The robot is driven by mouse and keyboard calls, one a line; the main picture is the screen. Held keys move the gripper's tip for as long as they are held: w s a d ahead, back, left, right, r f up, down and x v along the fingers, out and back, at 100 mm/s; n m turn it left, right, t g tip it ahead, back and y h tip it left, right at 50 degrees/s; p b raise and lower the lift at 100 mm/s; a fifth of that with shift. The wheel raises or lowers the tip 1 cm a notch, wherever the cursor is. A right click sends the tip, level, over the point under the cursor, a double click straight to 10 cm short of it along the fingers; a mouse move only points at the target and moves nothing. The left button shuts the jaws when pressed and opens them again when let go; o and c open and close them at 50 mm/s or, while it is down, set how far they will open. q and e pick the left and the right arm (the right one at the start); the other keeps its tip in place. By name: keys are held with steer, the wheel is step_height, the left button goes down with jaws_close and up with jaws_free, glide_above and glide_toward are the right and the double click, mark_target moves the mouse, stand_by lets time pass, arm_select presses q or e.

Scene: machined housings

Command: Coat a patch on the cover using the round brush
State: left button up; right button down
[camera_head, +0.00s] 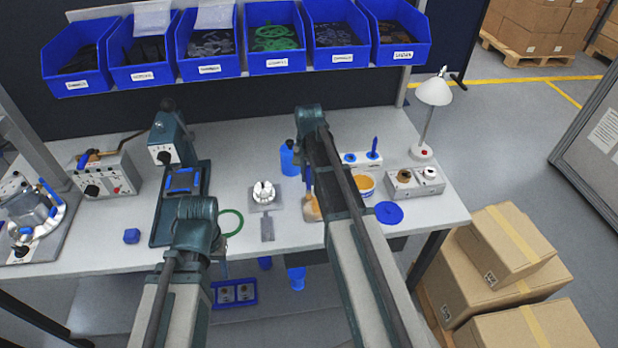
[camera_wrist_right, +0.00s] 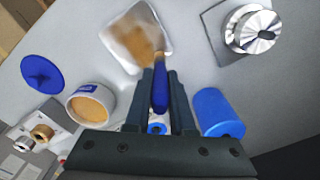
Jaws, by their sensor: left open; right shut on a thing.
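My right gripper (camera_wrist_right: 160,98) is shut on the blue handle of the round brush (camera_wrist_right: 160,92). In the head view the right gripper (camera_head: 308,165) is partly hidden by its arm, with the brush (camera_head: 308,181) pointing down below it. The brown bristles are over a pale, rounded-square plate, seemingly the cover (camera_wrist_right: 112,42), which bears a brown-orange smear; it also shows in the head view (camera_head: 312,210). I cannot tell whether the bristles touch it. My left gripper (camera_head: 222,268) is open, near the table's front edge, mostly hidden by its wrist.
An open tub of orange paste (camera_wrist_right: 90,104) and a blue disc (camera_wrist_right: 42,73) lie left of the plate. A silver round part (camera_wrist_right: 252,30) on a grey plate and a blue bottle (camera_wrist_right: 218,112) stand on the right. A lamp (camera_head: 434,92) stands at the table's right end.

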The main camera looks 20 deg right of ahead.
mark_target(309, 166)
steer(key=shift+r, duration=0.1)
step_height(309, 166, up, 6)
steer(key=p, duration=0.6)
step_height(309, 166, up, 3)
steer(key=p, duration=0.3)
stand_by(1.0)
step_height(309, 166, down, 8)
steer(key=b, duration=0.7)
steer(key=shift+r, duration=0.25)
steer(key=shift+f+b, duration=0.95)
steer(key=shift+b, duration=0.2)
